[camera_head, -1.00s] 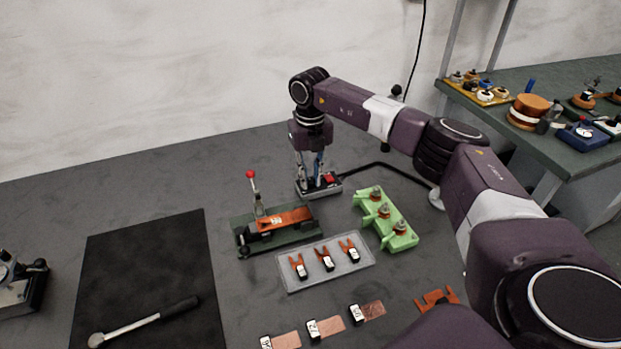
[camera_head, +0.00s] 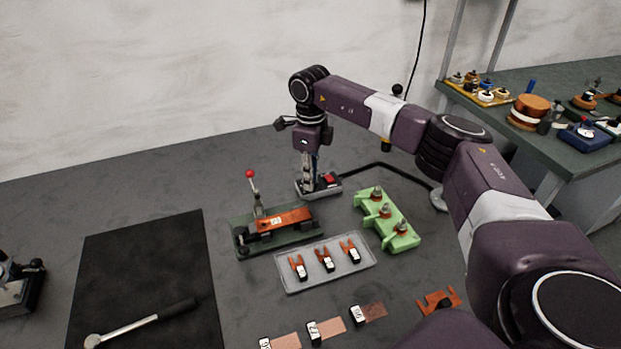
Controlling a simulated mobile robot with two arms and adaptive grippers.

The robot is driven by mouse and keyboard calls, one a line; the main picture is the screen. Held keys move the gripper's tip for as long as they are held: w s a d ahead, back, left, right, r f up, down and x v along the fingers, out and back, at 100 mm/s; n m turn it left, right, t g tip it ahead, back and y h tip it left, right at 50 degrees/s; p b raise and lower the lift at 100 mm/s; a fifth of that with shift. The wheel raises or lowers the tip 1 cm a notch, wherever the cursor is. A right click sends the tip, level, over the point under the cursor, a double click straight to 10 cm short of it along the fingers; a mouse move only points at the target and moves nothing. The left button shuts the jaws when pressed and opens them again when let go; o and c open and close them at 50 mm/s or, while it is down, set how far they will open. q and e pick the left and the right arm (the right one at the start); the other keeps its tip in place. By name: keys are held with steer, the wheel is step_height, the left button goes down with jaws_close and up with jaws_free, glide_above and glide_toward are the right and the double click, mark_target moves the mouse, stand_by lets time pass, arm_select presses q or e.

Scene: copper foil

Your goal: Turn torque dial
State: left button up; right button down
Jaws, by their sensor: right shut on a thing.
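My right gripper (camera_head: 309,180) points straight down over the small grey box with a red part (camera_head: 333,182) at the back of the table. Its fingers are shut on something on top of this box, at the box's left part. The held part is hidden between the fingers, so I cannot make out the torque dial itself or its setting. A torque wrench (camera_head: 142,322) with a dark handle lies on the black mat (camera_head: 150,255) at the left. My left gripper is not in view.
A green fixture with a red-knobbed lever (camera_head: 251,174) stands left of the box. A light green block (camera_head: 402,240) stands to its right. A clear tray (camera_head: 293,284) holds copper forks in front. A black cable runs behind the block. Copper strips lie at the front.

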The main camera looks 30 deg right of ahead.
steer(key=shift+w+r+n, duration=0.1)
steer(key=shift+r+n, duration=0.05)
steer(key=shift+n, duration=0.85)
steer(key=c, duration=1.8)
jaws_free()
step_height(320, 180, up, 12)
steer(key=shift+f, duration=0.1)
